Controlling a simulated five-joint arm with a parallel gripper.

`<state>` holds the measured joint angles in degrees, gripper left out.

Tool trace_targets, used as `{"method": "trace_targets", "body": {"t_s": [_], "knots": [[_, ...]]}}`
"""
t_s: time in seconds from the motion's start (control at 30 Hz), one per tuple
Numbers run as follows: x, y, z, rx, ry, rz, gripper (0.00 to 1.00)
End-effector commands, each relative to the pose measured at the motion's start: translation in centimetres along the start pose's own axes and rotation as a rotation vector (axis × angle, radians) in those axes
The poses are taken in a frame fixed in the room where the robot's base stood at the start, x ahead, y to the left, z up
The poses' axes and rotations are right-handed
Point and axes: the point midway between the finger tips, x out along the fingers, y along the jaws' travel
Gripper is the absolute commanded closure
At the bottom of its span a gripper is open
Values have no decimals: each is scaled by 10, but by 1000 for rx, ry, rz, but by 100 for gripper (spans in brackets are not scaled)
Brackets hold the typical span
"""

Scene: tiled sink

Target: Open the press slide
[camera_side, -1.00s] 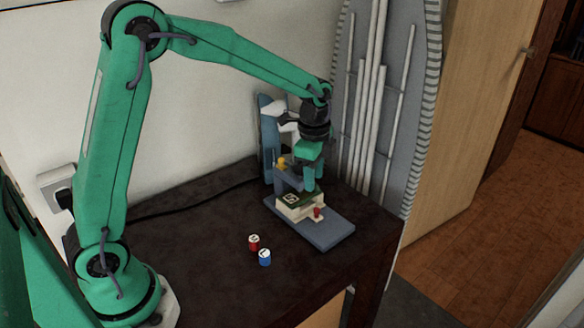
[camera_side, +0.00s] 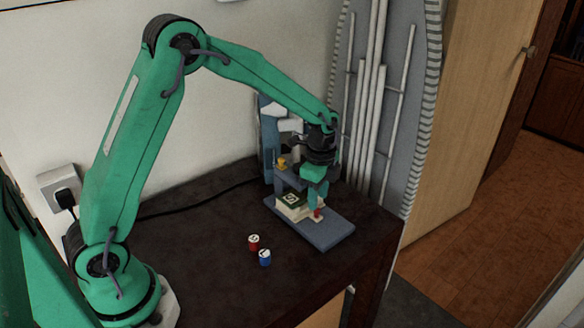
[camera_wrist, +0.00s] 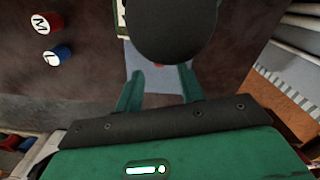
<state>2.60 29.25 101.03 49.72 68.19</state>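The press stands on a blue-grey base plate (camera_side: 325,237) on the dark table. Its cream slide (camera_side: 292,213) carries a dark green panel with a white mark and sits under a blue-grey frame (camera_side: 287,180). A small red knob (camera_side: 318,215) is at the slide's front right. My gripper (camera_side: 317,207) points down right at the red knob. In the wrist view, my gripper's two green fingers (camera_wrist: 160,76) stand apart over the plate. A round black part of mine hides most of the press there.
A red cylinder (camera_side: 253,242) and a blue cylinder (camera_side: 265,258) with white lettered tops stand left of the press. A yellow knob (camera_side: 281,163) tops the frame. A blue and white object (camera_side: 268,140) stands behind the press. An ironing board (camera_side: 400,110) leans against the wall.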

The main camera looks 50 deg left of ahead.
Motion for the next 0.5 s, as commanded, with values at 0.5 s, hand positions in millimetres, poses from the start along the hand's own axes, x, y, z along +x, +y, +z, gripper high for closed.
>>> {"method": "trace_targets", "body": {"t_s": [0.5], "knots": [[37, 0, 0, 0, 0, 0, 62]]}}
